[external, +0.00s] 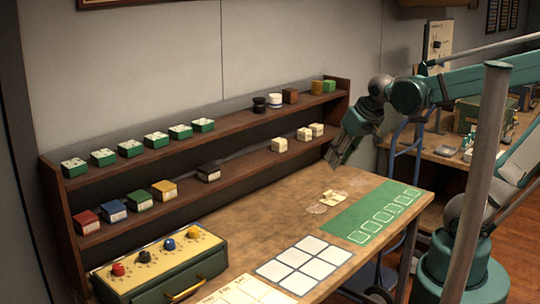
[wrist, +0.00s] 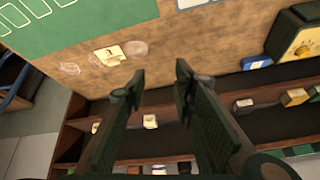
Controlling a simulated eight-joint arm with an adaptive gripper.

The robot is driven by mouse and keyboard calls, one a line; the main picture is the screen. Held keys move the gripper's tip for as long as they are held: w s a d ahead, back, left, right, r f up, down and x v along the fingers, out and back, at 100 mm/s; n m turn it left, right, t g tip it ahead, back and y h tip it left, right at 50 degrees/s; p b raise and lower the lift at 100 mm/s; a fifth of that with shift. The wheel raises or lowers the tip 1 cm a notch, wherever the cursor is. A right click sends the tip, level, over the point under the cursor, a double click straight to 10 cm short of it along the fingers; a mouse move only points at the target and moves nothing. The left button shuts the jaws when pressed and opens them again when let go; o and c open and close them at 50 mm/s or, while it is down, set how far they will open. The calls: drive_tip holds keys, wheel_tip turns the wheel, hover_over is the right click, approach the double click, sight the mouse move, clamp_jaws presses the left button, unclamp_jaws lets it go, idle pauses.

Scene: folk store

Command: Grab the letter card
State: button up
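A small cream card with a dark mark (wrist: 109,54) lies on the wooden table, at the upper left of the wrist view. It also shows in the external view (external: 333,196), close to the green mat; it seems to overlap or touch another cream piece. The mark is too small to read. My gripper (wrist: 160,80) is open and empty, with a clear gap between its two dark fingers. In the external view my gripper (external: 337,158) hangs above the table's back edge near the shelf's right end, up and apart from the card.
A green mat (external: 347,226) with outlined squares lies right of the card. A white grid of squares (external: 304,264) and a green box with coloured knobs (external: 160,270) are nearer the front left. A two-tier brown shelf (external: 235,179) holding several small blocks runs along the back.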

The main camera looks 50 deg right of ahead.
drive_tip(key=w+d+f+m+g+h, duration=0.25)
drive_tip(key=w+d+f+m, duration=0.4)
drive_tip(key=w+d, duration=0.35)
drive_tip(key=m+g+p, duration=0.2)
drive_tip(key=m+g, duration=0.2)
drive_tip(key=m, duration=0.5)
approach(328, 192)
drive_tip(key=shift+s+a+f+n+t, duration=0.2)
drive_tip(key=shift+s+f+n+t, duration=0.1)
drive_tip(key=shift+f, duration=0.15)
drive_tip(key=shift+f, duration=0.1)
drive_tip(key=shift+b+x, duration=0.3)
drive_tip(key=shift+x, duration=0.85)
drive_tip(key=shift+d+f, duration=0.1)
drive_tip(key=shift+d, duration=0.05)
drive_tip(key=shift+b+x, duration=0.3)
drive_tip(key=shift+x, duration=2.2)
drive_tip(key=shift+d, duration=0.2)
